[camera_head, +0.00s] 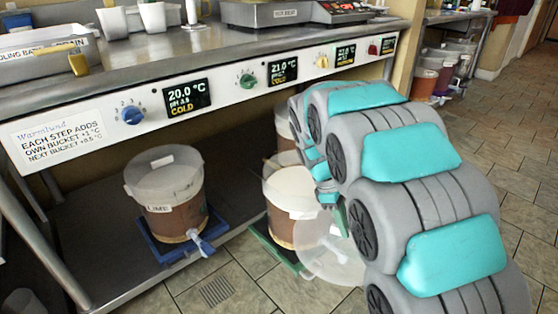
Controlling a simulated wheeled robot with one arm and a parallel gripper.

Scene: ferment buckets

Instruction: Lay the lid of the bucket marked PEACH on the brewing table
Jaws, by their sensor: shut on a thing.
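A clear round lid (335,268) is held tilted beside an open bucket (282,222). The bucket has a pale top surface and brown contents, and no readable name faces me. My gripper (338,214) is mostly hidden by my arm; it is shut on the lid. A bucket marked LIME (170,220) stands to the left with its clear lid on. I cannot read PEACH on any bucket. A metal table (215,38), probably the brewing table, is above the buckets, with dials and temperature displays along its front.
The table top holds white cups (152,17), a scale (345,11) and a cooling bath (45,50) at left. Bare metal shows between them. Tiled floor (490,150) is open at right.

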